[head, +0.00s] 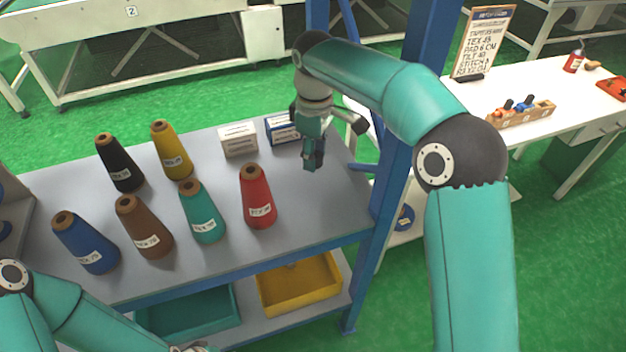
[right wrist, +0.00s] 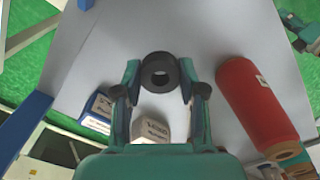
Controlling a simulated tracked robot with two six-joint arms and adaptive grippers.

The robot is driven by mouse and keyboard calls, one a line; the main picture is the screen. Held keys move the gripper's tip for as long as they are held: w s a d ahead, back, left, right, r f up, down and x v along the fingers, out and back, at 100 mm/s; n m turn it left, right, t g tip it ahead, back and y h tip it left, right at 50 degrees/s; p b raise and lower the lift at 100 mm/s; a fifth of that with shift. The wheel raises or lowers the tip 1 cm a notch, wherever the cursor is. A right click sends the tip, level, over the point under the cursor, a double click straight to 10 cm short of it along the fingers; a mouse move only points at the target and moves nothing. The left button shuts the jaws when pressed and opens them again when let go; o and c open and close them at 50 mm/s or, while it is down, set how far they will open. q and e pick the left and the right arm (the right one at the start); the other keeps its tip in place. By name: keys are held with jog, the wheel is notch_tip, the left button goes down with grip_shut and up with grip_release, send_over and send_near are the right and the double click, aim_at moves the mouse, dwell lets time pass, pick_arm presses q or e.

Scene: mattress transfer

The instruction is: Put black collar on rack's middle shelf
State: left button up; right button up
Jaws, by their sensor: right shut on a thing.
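The black collar (right wrist: 161,72) is a short dark ring between the fingertips of my right gripper (right wrist: 160,80) in the right wrist view. That gripper (head: 312,158) is shut on it, over the right end of the rack's grey shelf (head: 320,215). In the head view the gripper mostly hides the collar. I cannot tell whether the collar touches the shelf. The rack has blue posts (head: 393,200) and a lower shelf (head: 250,325) under the grey one.
Several thread cones stand on the grey shelf, the red one (head: 257,197) nearest my right gripper. A white box (head: 238,139) and a blue-and-white box (head: 281,129) are at the back. A yellow bin (head: 300,284) and a teal bin (head: 190,310) sit below. A white table (head: 560,85) stands right.

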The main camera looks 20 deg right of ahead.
aim_at(314, 185)
notch_tip(314, 185, down, 7)
jog(key=shift+f, duration=0.1)
dwell(0.4)
jog(key=o, duration=1.1)
jog(key=shift+o, duration=0.2)
notch_tip(314, 185, up, 12)
jog(key=p, duration=0.1)
